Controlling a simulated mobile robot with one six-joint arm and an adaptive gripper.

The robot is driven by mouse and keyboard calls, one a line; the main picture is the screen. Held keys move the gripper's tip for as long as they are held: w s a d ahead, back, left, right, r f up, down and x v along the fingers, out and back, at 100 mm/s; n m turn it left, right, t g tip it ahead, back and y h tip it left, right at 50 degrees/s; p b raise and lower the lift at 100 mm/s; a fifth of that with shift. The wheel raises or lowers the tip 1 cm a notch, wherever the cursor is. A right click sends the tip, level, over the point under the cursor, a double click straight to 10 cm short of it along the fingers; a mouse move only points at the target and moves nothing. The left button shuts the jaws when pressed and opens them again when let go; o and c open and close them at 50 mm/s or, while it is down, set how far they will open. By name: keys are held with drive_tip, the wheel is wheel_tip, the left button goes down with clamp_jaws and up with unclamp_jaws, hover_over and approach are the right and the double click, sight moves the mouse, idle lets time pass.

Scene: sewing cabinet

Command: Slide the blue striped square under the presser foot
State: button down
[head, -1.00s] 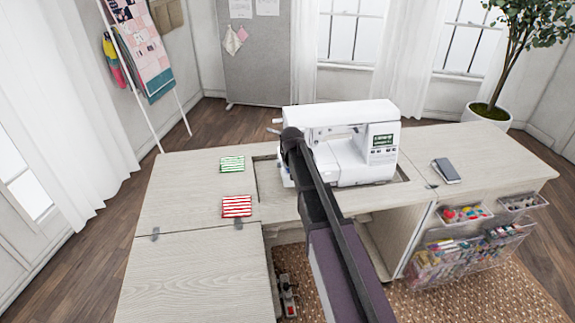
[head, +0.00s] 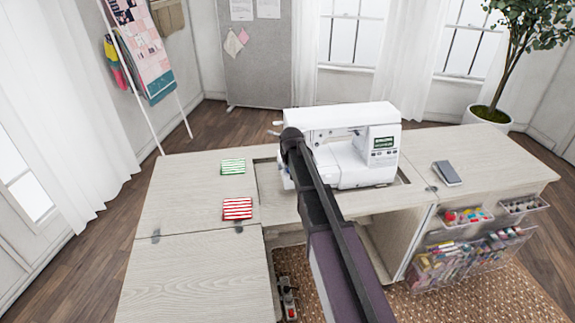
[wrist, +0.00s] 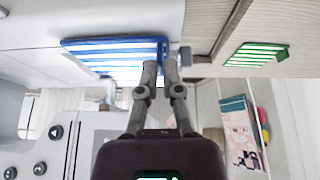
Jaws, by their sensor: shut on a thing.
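The blue striped square (wrist: 112,48) shows in the wrist view, lying flat against the pale bed of the sewing machine. My gripper (wrist: 160,66) is shut on its right edge in that view. The white sewing machine (head: 350,115) stands in the cabinet in the head view; its body and buttons (wrist: 55,132) also show in the wrist view. A blurred metal part, perhaps the presser foot (wrist: 107,92), is close to the square's edge; I cannot tell whether the square is under it. In the head view my arm hides the square and the gripper's fingers.
A green striped square (head: 233,166) and a red striped square (head: 237,209) lie on the cabinet top (head: 180,185), left of the machine. A grey phone-like object (head: 446,173) lies at the right. Clear bins (head: 465,257) hang on the right front.

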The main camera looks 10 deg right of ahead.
drive_tip(key=c, duration=0.7)
unclamp_jaws()
drive_tip(key=shift+s, duration=0.1)
drive_tip(key=s+g+p, duration=0.1)
drive_tip(key=s, duration=0.9)
drive_tip(key=s+r+g+p, duration=0.1)
drive_tip(key=s+g, duration=0.1)
drive_tip(key=s, duration=0.9)
drive_tip(key=s+r+g+p, duration=0.1)
drive_tip(key=s+g+p, duration=0.1)
drive_tip(key=s, duration=0.9)
drive_tip(key=shift+s+a+r, duration=0.1)
drive_tip(key=shift+s+a, duration=0.05)
drive_tip(key=shift+s, duration=0.1)
